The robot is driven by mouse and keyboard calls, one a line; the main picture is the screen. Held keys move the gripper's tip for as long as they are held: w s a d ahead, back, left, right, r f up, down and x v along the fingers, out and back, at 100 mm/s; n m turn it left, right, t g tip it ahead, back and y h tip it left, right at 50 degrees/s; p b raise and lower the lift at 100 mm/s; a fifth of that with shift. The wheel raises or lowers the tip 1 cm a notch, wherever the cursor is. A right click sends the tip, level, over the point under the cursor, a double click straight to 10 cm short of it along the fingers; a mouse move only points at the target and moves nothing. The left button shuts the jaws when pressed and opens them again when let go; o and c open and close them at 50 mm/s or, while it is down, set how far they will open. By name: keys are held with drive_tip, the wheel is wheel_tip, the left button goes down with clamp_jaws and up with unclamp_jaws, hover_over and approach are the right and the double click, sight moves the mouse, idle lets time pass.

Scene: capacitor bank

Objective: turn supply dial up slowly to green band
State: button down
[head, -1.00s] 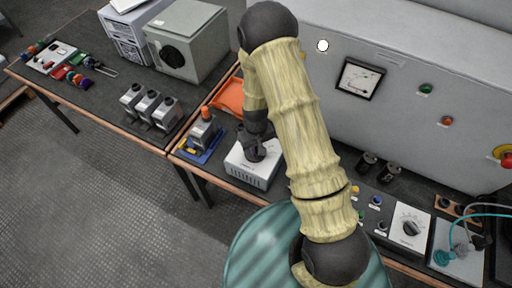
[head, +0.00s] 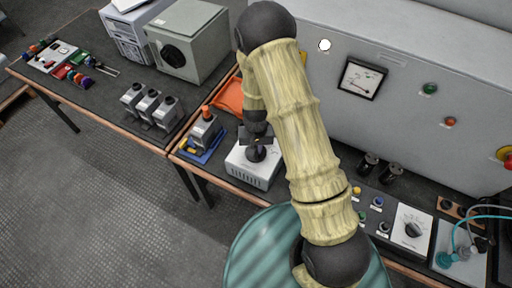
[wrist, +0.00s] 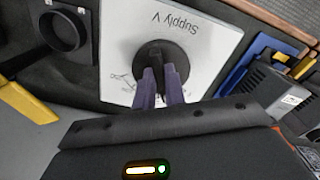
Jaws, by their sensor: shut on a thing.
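The supply dial is a round black knob (wrist: 178,52) on a white box labelled "Supply V" (wrist: 212,35) in the wrist view. In the head view the white box (head: 240,172) sits on the bench left of my forearm. My gripper (wrist: 162,82) points at the dial, with its two purple fingers shut on the knob's raised grip. In the head view my gripper (head: 256,145) is directly above the box. A panel meter (head: 361,79) with a white face and a coloured scale is on the grey cabinet; its needle is too small to read surely.
A blue tray (head: 190,152) with a grey device stands just left of the box, and an orange tray (head: 229,97) lies behind it. A second white box with a black knob (head: 412,229) is at the right. Two black cylinders (head: 391,174) stand by the cabinet.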

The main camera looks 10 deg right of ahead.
drive_tip(key=c, duration=1.5)
unclamp_jaws()
drive_tip(key=shift+o, duration=0.2)
drive_tip(key=shift+r, duration=0.1)
wheel_tip(320, 180, up, 17)
drive_tip(key=b, duration=0.1)
drive_tip(key=shift+b, duration=0.3)
drive_tip(key=shift+r, duration=0.1)
